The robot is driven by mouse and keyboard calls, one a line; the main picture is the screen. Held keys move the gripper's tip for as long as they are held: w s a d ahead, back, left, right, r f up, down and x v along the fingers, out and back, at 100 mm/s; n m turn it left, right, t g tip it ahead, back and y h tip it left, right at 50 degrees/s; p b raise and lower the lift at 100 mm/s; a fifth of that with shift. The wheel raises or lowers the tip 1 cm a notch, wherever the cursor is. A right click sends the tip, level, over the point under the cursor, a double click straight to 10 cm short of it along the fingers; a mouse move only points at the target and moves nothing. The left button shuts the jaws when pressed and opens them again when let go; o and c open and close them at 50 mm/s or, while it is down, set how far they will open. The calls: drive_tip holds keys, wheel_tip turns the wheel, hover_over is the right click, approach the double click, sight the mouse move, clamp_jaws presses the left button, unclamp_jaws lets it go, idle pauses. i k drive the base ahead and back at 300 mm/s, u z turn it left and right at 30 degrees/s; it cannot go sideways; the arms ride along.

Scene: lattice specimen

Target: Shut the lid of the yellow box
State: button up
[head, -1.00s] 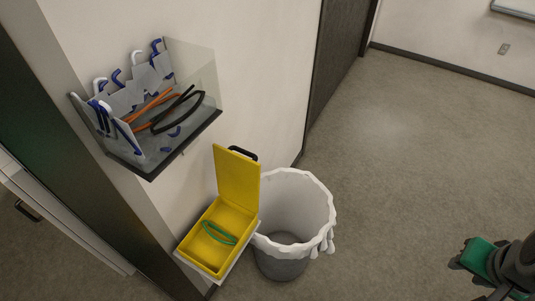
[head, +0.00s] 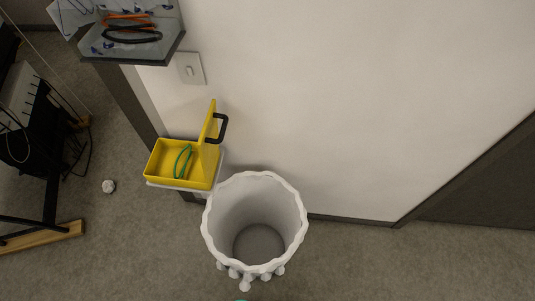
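The yellow box (head: 165,171) sits on a small pale shelf by the wall, left of centre in the head view. Its lid (head: 206,147) stands upright along the box's right side, with a black handle (head: 222,128) on its outer face. A green loop (head: 182,161) lies inside the open box. My gripper does not show as a whole now; only a sliver of green shows at the bottom edge, and I cannot tell its fingers.
A white-lined bin (head: 254,226) stands on the floor just right of the box. A clear wall tray (head: 133,41) with orange and black loops hangs above. A black stand (head: 45,130) is at left. The floor at right is clear.

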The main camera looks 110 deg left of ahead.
sight(209, 142)
drive_tip(key=i, duration=0.45)
drive_tip(key=u, duration=4.35)
drive_tip(key=k, duration=0.4)
drive_tip(key=u, duration=0.95)
drive_tip(key=i, duration=0.7)
drive_tip(key=z, duration=0.65)
drive_tip(key=i, duration=0.5)
drive_tip(key=z, duration=0.55)
